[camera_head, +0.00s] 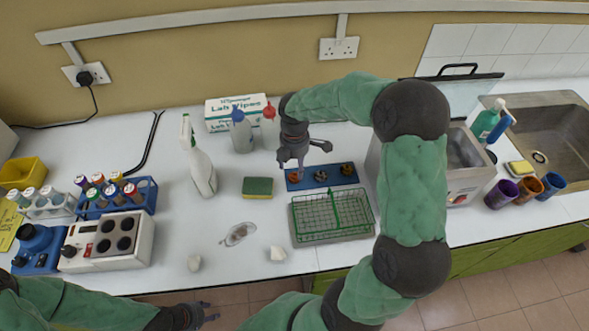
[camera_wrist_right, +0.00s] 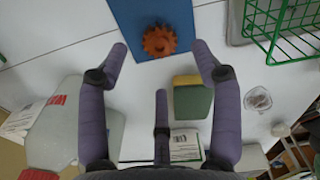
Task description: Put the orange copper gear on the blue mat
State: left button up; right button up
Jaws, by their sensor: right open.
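The orange copper gear (camera_wrist_right: 159,41) lies on the near end of the blue mat (camera_wrist_right: 150,13) in the right wrist view. In the head view, the gear (camera_head: 295,177) is at the left end of the mat (camera_head: 308,184), with two darker gears (camera_head: 320,175) (camera_head: 346,169) to its right. My right gripper (camera_head: 305,158) is over the left end of the mat. In the right wrist view, its fingers (camera_wrist_right: 160,50) are spread and empty, with the gear framed between the tips. My left gripper (camera_head: 210,310) is low at the bottom edge; its finger opening is unclear.
A green wire basket (camera_head: 332,217) stands in front of the mat. A green-yellow sponge (camera_head: 257,187) lies to its left. Bottles (camera_head: 241,135) and a lab wipes box (camera_head: 218,112) stand behind. A steel bath (camera_head: 462,165) is at right, partly behind my right arm. Table left of the sponge has free room.

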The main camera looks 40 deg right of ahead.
aim_at(294, 175)
notch_tip(294, 175, up, 8)
jog(key=p, duration=0.1)
jog(key=shift+f, duration=0.2)
dwell(0.3)
